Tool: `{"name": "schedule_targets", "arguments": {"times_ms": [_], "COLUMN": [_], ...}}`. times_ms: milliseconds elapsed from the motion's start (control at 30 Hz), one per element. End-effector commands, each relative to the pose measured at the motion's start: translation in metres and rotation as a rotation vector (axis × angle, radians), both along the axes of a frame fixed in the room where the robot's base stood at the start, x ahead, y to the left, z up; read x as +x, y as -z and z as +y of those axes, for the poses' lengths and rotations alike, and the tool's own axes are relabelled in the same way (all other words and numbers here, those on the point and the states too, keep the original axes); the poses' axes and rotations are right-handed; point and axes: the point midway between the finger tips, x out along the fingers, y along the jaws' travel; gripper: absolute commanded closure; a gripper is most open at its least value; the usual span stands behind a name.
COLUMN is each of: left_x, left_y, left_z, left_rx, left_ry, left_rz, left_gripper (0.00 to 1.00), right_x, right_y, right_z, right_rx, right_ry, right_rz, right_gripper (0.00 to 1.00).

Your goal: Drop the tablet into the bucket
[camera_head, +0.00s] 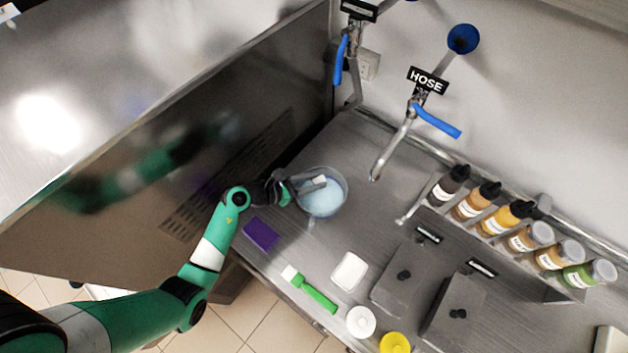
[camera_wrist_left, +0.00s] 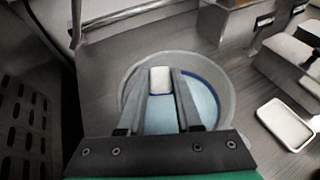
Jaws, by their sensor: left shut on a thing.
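The bucket (camera_head: 338,207) is a translucent round container with pale blue liquid, standing on the steel counter near its left end. It also shows in the left wrist view (camera_wrist_left: 225,88), below my fingers. My left gripper (camera_head: 316,183) reaches over the bucket's left rim. It is shut on the small white tablet (camera_wrist_left: 160,78), which sits between the fingertips above the liquid. In the head view the tablet (camera_head: 320,179) is a small pale patch at the fingertips. My right gripper is not in view.
A purple sponge (camera_head: 260,234), a green-handled brush (camera_head: 314,294) and a white tray (camera_head: 349,271) lie in front of the bucket. A hose tap (camera_head: 391,152) stands behind it. Several bottles (camera_head: 507,216) line the back right. A steel panel (camera_head: 230,130) rises on the left.

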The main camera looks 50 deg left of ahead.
Motion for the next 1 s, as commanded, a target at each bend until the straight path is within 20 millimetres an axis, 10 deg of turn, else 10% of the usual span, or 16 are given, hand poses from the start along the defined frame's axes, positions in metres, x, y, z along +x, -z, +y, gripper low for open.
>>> {"name": "schedule_targets", "arguments": {"times_ms": [233,633,1000], "left_x": [0.0,-0.01,-0.083], "left_y": [-0.001,-0.006,-0.037], "left_z": [0.0,0.003,0.022], "left_rx": [0.0,0.0,0.0], "left_ry": [0.0,-0.002,-0.006], "left_rz": [0.0,-0.001,0.0], "left_gripper": [0.31,0.31,0.31], "right_x": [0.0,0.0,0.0], "right_y": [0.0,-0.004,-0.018], "right_z": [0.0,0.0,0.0], "right_rx": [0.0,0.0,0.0], "right_ry": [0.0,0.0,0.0], "right_rz": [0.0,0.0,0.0], "right_gripper": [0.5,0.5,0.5]}}
